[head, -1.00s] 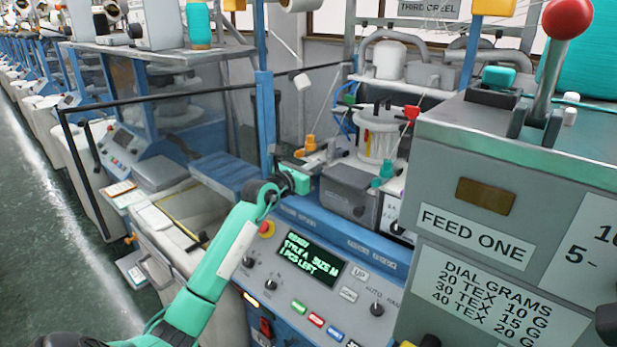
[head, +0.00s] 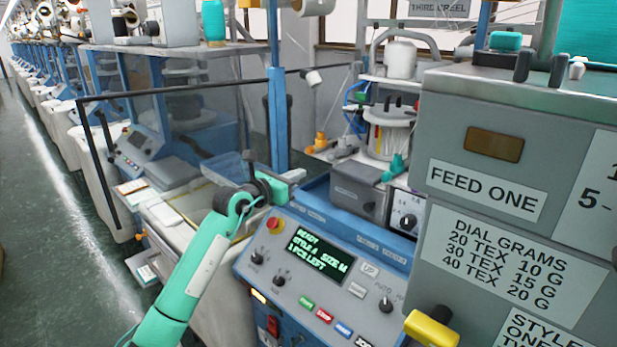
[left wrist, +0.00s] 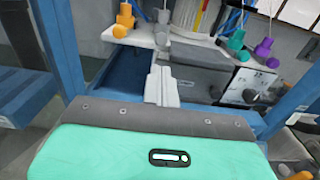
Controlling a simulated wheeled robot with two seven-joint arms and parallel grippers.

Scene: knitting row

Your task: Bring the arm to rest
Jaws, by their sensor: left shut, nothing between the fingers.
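My left gripper (head: 292,176) is near the upper left corner of the blue-grey control panel (head: 325,308), with the teal left arm rising from the bottom left. In the left wrist view its two grey fingers (left wrist: 161,86) are pressed together with nothing between them. They point toward the grey box and the yarn machinery behind. I cannot tell whether they touch anything. My right gripper is not in view.
The display (head: 313,259) reads "READY", "STYLE A SIZE M", "1 PCS LEFT". A grey "FEED ONE" cabinet (head: 458,120) stands at right, with a yellow handle (head: 431,330) below. A dark rail (head: 190,88) runs at left. The green floor (head: 50,250) is clear.

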